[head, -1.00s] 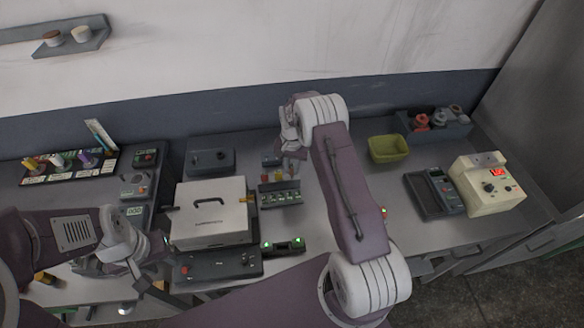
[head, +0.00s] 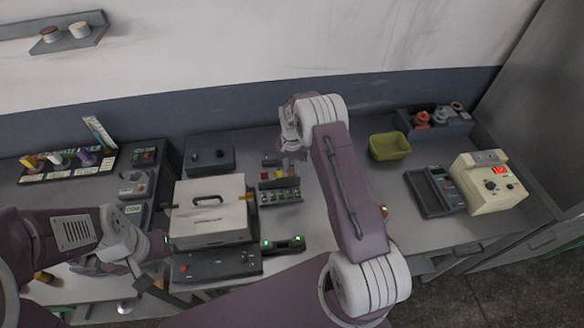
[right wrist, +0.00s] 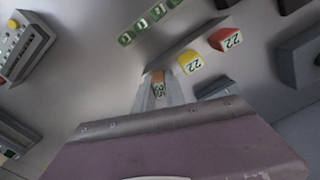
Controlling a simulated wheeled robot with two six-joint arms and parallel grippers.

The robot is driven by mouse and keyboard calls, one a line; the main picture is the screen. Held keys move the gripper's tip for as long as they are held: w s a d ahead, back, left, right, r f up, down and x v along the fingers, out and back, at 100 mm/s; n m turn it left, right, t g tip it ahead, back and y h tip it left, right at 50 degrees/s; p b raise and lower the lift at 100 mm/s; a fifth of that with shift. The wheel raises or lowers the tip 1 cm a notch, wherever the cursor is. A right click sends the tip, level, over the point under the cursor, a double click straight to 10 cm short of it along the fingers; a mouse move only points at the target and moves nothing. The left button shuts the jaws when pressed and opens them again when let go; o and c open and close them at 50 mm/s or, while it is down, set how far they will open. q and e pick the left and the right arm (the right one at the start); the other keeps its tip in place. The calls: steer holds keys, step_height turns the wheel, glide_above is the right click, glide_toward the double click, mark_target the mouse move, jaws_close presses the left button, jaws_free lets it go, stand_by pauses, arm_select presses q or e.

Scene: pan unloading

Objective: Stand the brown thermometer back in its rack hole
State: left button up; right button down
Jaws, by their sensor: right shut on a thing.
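The brown thermometer's square top (right wrist: 158,84) shows between the fingers of my right gripper (right wrist: 158,98) in the right wrist view. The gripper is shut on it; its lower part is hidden. In the head view my right gripper (head: 292,150) hangs just behind the small dark rack (head: 281,191) with green-lit labels. The rack also shows in the right wrist view (right wrist: 165,48). A yellow top (right wrist: 190,62) and a red top (right wrist: 224,39) are beside the held one. My left gripper (head: 150,283) is low at the left; its jaw state is unclear.
A white box with a black handle (head: 208,212) stands left of the rack. A dark control panel (head: 218,265) is in front of it. A yellow-green bin (head: 389,147), a dark meter (head: 434,192) and a cream device (head: 488,183) are to the right. Bench between rack and meter is partly covered by my arm.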

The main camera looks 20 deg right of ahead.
steer(key=shift+f+b, duration=0.35)
steer(key=shift+f, duration=0.2)
steer(key=c, duration=1.3)
jaws_free()
steer(key=shift+r, duration=0.1)
steer(key=shift+r+b, duration=0.3)
steer(key=shift+r, duration=0.05)
step_height(320, 180, up, 8)
steer(key=shift+r+b, duration=0.15)
steer(key=shift+b, duration=0.95)
